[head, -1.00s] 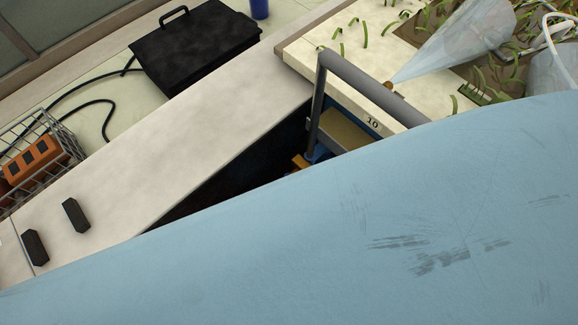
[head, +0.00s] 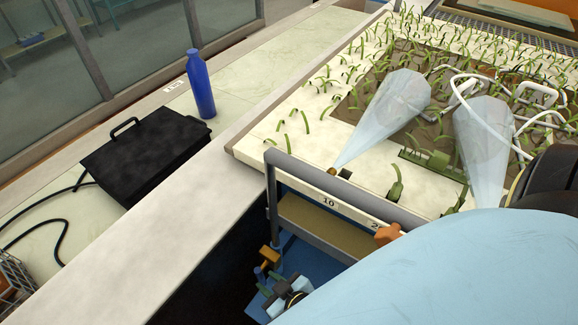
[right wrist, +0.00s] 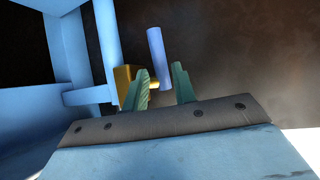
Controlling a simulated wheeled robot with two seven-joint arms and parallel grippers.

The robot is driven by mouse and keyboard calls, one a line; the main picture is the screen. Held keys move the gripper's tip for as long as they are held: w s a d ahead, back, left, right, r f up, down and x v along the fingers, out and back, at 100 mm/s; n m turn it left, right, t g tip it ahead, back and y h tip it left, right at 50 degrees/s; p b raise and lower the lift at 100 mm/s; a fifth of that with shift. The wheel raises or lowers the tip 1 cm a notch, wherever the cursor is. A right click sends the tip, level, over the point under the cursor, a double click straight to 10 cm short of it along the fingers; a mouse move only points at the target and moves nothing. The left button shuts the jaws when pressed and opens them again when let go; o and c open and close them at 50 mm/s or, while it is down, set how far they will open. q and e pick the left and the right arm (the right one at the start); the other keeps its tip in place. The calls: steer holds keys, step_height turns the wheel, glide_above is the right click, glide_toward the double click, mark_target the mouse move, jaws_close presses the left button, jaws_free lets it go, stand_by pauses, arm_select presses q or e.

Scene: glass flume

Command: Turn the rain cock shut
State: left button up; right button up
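The rain cock shows in the right wrist view as a brass body (right wrist: 124,78) with a blue lever (right wrist: 157,50) sticking up. In the head view its brass body (head: 269,257) is small, low by the grey frame, with the blue lever (head: 259,274) beside it. My right gripper (right wrist: 160,82) is open, its two green fingers apart. The lever stands beyond the gap between them; I cannot tell whether they touch it. In the head view the right gripper (head: 268,283) is small at the cock. My left gripper is not in view.
Two pale spray cones (head: 390,112) (head: 484,145) fan over the planted bed (head: 300,125). A grey rail (head: 335,185) and an orange knob (head: 388,234) are at its near end. A black case (head: 145,155) and blue bottle (head: 200,85) stand left. My pale blue arm fills the lower right.

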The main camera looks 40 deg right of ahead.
steer(key=v, duration=0.8)
steer(key=shift+s+r+p, duration=0.2)
steer(key=shift+s+p, duration=0.1)
